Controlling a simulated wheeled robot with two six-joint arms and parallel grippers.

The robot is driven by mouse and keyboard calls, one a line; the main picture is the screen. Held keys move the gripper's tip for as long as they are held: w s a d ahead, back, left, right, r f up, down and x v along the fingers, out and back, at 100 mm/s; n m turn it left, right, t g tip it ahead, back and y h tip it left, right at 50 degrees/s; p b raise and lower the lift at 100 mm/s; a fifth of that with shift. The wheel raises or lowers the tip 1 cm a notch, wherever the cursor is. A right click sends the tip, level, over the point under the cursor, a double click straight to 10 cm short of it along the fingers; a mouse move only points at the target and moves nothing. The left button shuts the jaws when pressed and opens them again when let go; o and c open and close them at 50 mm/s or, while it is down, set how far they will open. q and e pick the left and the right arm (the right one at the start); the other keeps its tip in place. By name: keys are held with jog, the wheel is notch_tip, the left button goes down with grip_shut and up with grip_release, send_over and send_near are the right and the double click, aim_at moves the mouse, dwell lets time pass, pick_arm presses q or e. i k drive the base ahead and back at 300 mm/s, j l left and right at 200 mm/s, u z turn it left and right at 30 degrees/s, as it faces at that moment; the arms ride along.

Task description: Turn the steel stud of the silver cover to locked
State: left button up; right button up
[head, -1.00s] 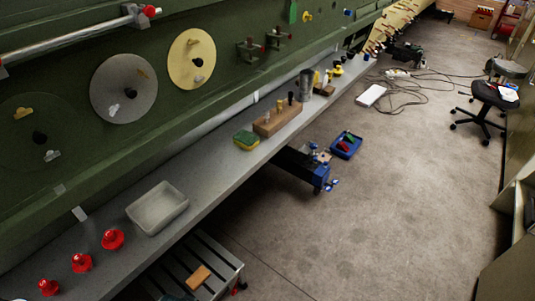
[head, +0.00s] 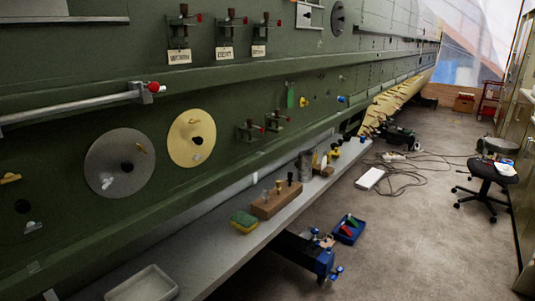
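The silver cover (head: 107,158) is a round grey disc on the green fuselage side, left of a yellow disc (head: 184,146). It has a dark hole or knob near its middle, a silver stud (head: 107,183) at its lower edge area and a small tan stud (head: 141,148) at its upper right. The silver stud's exact turn is too small to tell. A dark green round cover with similar studs (head: 32,227) is partly in view at the far left. Neither of my grippers shows in the head view.
A grey shelf (head: 205,262) runs below the covers, with a white tray (head: 146,286), a sponge (head: 244,221) and a wooden block (head: 276,200) on it. A rail with a red end (head: 70,109) sits above the covers.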

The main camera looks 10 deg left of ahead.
aim_at(106, 183)
jog(key=u, duration=1.3)
